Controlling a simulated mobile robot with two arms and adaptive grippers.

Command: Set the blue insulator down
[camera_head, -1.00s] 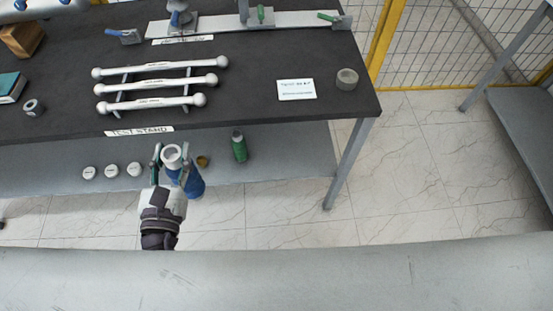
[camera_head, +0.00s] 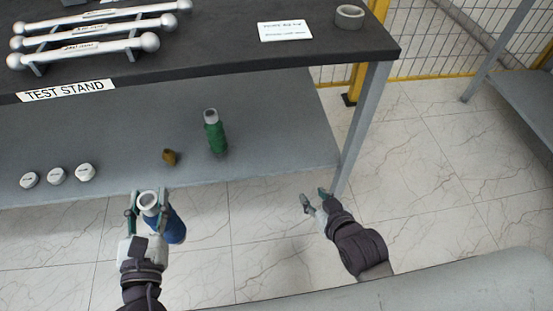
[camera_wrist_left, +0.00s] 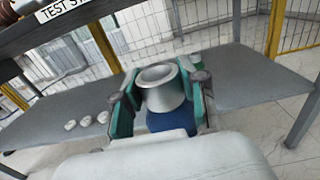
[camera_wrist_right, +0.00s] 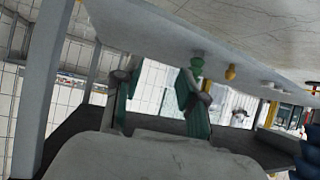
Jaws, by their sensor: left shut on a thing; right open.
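The blue insulator (camera_head: 170,224) has a grey metal collar at its top and a blue body below. My left gripper (camera_head: 148,202) is shut on its collar, in front of the lower shelf's front edge. In the left wrist view the collar (camera_wrist_left: 162,90) sits between the fingers, with the blue body partly hidden below. My right gripper (camera_head: 317,198) is open and empty, to the right of the insulator, near the shelf's right end. It also shows open in the right wrist view (camera_wrist_right: 160,95).
A table leg (camera_head: 362,125) stands at the right. Shelf room is clear around the green insulator.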

